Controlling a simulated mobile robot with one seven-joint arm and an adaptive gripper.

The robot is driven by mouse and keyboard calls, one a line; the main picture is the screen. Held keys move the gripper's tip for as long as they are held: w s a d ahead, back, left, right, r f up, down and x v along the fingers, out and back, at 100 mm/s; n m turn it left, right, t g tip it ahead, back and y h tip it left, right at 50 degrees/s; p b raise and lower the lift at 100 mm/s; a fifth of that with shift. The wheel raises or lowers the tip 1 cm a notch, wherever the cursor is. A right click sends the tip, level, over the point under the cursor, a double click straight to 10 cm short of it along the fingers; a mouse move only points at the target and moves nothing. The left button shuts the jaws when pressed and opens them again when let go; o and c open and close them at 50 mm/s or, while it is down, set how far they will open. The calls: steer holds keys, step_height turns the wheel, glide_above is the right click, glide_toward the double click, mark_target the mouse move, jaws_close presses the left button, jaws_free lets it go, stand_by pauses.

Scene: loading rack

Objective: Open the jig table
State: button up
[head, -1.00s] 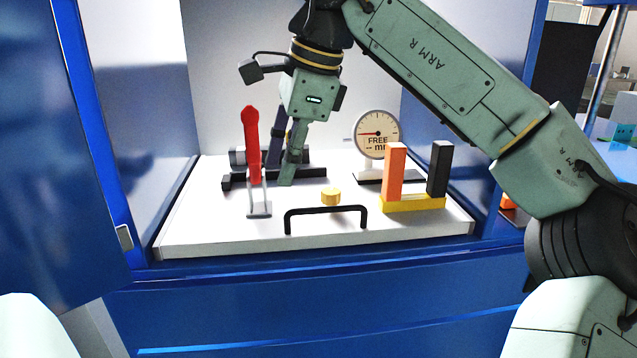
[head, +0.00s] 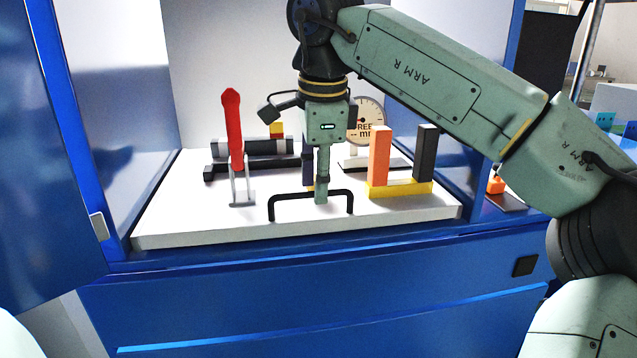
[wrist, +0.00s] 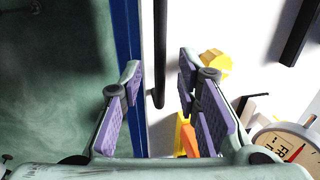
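The jig table (head: 170,222) is a white slab inside the blue cabinet, with fixtures on top. Its black bar handle (head: 285,195) stands at the front edge. My gripper (head: 317,192) points down at the right half of this handle. In the wrist view my gripper (wrist: 158,75) is open, and the black handle bar (wrist: 160,45) runs between its two purple-padded fingers. Clear gaps show on both sides of the bar there. A yellow knob (wrist: 215,64) lies behind the handle on the slab (wrist: 210,25), mostly hidden in the head view.
A red-handled clamp (head: 233,125) stands left of my gripper. A grey cylinder (head: 262,147) lies on a black base behind. A yellow bracket (head: 400,189) with orange and black posts and a dial gauge (head: 372,112) stand right. An open blue door (head: 40,150) is at left.

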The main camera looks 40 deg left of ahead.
steer(key=shift+f, duration=0.25)
jaws_close()
stand_by(0.8)
